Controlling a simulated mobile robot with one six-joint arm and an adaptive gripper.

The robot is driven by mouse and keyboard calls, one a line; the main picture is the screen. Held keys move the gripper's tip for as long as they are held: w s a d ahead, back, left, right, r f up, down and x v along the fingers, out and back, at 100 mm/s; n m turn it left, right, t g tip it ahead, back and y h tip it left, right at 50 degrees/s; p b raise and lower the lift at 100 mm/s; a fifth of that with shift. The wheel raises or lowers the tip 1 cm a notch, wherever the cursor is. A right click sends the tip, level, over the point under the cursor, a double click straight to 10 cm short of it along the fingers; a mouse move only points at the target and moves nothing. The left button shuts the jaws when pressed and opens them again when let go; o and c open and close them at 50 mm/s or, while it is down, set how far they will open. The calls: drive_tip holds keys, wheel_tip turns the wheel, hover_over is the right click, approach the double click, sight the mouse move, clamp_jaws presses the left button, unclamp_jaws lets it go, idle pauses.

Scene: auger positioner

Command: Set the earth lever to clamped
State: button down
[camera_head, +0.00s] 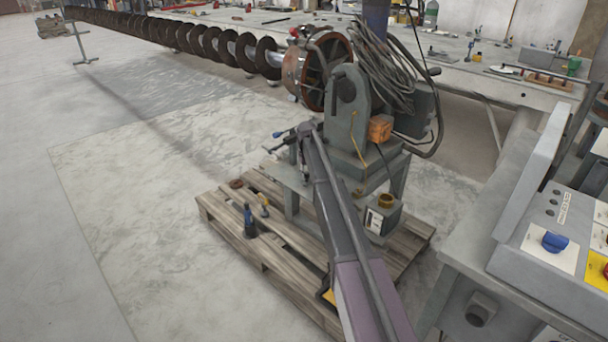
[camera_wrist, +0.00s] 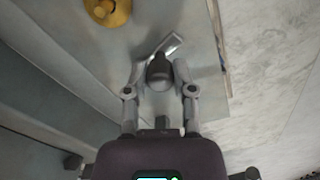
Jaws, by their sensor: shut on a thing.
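In the wrist view a dark rounded knob (camera_wrist: 159,72) sits on the end of a flat metal lever (camera_wrist: 168,46), which slants up to the right over a grey plate. This looks like the earth lever, though no label on it is readable. My gripper (camera_wrist: 160,75) is shut on the knob, with one finger on each side. In the head view my arm reaches to the front of the grey positioner stand (camera_head: 350,120).
A long auger (camera_head: 190,38) runs back left. A control console (camera_head: 540,240) is close on the right. A yellow round part (camera_wrist: 107,10) lies near the lever. The left floor is clear.

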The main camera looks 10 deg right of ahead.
drive_tip(key=n, duration=0.2)
drive_tip(key=shift+s+d+n, duration=0.25)
drive_tip(key=shift+d+n, duration=0.1)
drive_tip(key=shift+n, duration=0.05)
drive_tip(key=n, duration=0.1)
drive_tip(key=d+n, duration=0.1)
drive_tip(key=n, duration=0.1)
drive_tip(key=shift+n, duration=0.3)
drive_tip(key=n, duration=0.2)
drive_tip(key=d+n, duration=0.1)
drive_tip(key=n, duration=0.1)
drive_tip(key=d+n, duration=0.1)
drive_tip(key=n, duration=0.1)
drive_tip(key=shift+w, duration=0.15)
drive_tip(key=shift+c, duration=2.2)
unclamp_jaws()
drive_tip(key=shift+w, duration=0.1)
drive_tip(key=shift+r, duration=0.1)
